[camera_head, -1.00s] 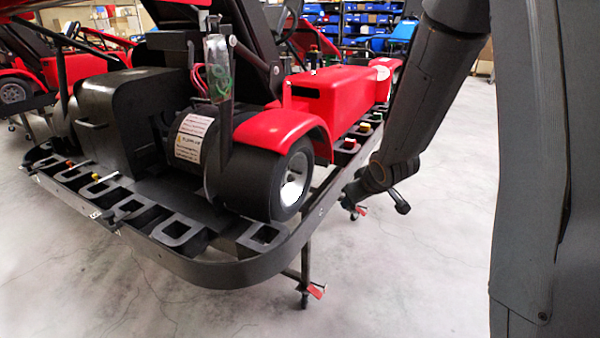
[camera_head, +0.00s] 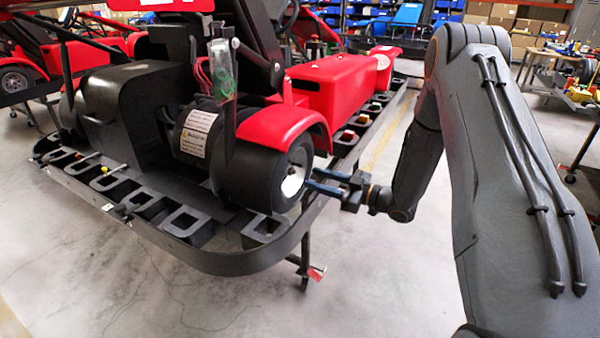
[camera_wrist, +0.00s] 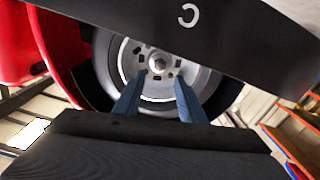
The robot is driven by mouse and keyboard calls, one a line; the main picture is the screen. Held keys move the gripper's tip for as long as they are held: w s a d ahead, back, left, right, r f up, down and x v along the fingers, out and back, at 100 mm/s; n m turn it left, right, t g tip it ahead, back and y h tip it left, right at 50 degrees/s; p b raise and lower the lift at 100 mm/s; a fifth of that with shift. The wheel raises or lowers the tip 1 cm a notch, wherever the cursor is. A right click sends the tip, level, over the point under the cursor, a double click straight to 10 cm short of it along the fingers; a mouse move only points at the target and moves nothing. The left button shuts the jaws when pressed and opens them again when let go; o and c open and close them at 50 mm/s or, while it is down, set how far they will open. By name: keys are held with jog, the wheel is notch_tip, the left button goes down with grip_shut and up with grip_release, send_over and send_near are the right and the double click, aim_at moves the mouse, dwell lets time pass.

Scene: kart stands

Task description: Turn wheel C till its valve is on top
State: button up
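Wheel C is the kart's near wheel, with a black tyre (camera_head: 250,183) and a silver hub, under a red mudguard (camera_head: 285,125). In the wrist view its silver hub (camera_wrist: 145,78) faces me, with a centre nut and dark slots. I cannot make out the valve. My gripper (camera_head: 308,180) is beside the wheel's outer face, its blue fingers pointing at the hub. In the wrist view my gripper (camera_wrist: 156,82) is open, its fingers apart in front of the hub's lower part. I see nothing between them. Contact with the wheel cannot be told.
A black rail (camera_head: 240,262) runs around the kart close to the wheel. In the wrist view a dark panel (camera_wrist: 235,30) bearing a turned-around letter C covers the wheel's upper edge. A stand leg (camera_head: 305,255) is below. The floor in front is clear.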

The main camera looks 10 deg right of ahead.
aim_at(292, 171)
jog(key=p+x, duration=0.2)
jog(key=x, duration=0.4)
jog(key=shift+w+a, duration=0.2)
jog(key=shift+a, duration=0.1)
grip_shut()
